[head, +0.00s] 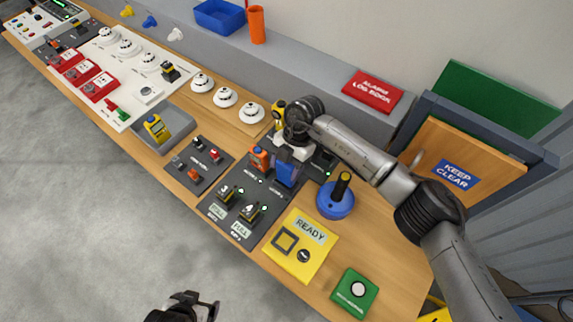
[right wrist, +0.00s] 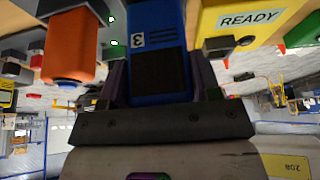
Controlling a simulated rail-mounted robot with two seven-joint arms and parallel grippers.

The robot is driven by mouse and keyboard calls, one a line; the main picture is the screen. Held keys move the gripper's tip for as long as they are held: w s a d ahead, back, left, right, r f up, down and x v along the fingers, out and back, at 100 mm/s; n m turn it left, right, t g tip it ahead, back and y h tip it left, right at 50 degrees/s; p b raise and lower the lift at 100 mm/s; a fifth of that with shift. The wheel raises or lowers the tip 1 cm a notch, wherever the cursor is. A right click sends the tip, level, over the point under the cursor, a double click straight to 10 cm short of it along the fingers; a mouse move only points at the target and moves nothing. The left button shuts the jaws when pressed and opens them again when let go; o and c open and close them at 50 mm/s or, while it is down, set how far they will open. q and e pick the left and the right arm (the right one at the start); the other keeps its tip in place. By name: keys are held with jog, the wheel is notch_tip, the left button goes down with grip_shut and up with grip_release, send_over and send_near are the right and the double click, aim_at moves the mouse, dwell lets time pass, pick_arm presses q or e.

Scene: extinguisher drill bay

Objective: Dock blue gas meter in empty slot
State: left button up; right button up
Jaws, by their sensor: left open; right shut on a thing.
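The blue gas meter (head: 286,172) is held upright by my right gripper (head: 291,153), over or in the dark docking station (head: 262,197), right of the orange meter (head: 259,159). I cannot tell whether its base is seated. In the right wrist view the blue meter (right wrist: 157,45), marked 3, fills the space between the fingers, and the orange meter (right wrist: 72,50) stands to its left. My left gripper (head: 207,304) is open and empty at the bottom, away from the bench.
A yellow meter (head: 155,127) lies in a grey tray (head: 177,122). A blue round base with black handle (head: 336,199) and a yellow READY box (head: 299,246) stand right of the station. Detectors (head: 225,97) line the back. Bare wood shows at the front right.

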jog(key=shift+f, duration=0.2)
jog(key=o, duration=1.3)
jog(key=shift+f, duration=0.2)
jog(key=shift+o, duration=0.2)
jog(key=shift+r, duration=0.15)
jog(key=shift+r+p, duration=0.85)
jog(key=shift+r, duration=0.15)
jog(key=shift+r+p, duration=2.15)
jog(key=shift+r, duration=0.45)
